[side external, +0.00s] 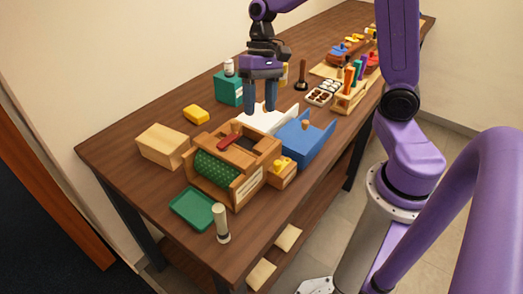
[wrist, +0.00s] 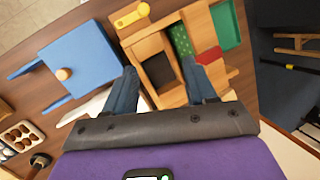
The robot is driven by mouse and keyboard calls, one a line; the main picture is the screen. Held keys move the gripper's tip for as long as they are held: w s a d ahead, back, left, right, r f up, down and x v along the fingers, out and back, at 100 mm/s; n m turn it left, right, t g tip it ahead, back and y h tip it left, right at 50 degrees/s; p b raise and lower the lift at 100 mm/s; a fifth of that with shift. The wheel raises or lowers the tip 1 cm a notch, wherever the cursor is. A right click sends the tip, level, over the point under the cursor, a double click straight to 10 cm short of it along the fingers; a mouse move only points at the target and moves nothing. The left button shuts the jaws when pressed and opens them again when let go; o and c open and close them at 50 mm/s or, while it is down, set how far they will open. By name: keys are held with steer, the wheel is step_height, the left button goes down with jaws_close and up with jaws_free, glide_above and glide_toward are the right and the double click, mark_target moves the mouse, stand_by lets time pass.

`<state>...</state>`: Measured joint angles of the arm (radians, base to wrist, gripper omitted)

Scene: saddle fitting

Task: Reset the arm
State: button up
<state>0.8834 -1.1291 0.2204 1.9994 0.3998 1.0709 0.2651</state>
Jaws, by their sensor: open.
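My gripper (side external: 262,98) hangs above the table, high over the white and blue parts, with its blue fingers pointing down. In the wrist view my gripper (wrist: 163,88) has its two fingers wide apart with nothing between them. Below them is a wooden box-like fixture (wrist: 157,47) with a dark opening, a green patterned part (wrist: 181,40) and a red piece (wrist: 210,56). In the side view the wooden fixture (side external: 236,165) stands near the front of the table. The fingers look apart from everything below.
A blue part with a knob (side external: 303,139) and a white part (side external: 265,118) lie beside the fixture. A wooden block (side external: 163,146), yellow block (side external: 196,114), green tray (side external: 196,207), teal box (side external: 229,87) and upright cylinder (side external: 222,223) stand around. A tool rack (side external: 350,98) stands farther back.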

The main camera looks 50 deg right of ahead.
steer(key=s+a+n+t+h, duration=0.1)
steer(key=s+n+t+h, duration=0.1)
steer(key=s+n, duration=1.3)
steer(key=s+h, duration=0.1)
steer(key=s, duration=0.3)
steer(key=shift+s+a, duration=0.2)
steer(key=shift+a, duration=0.2)
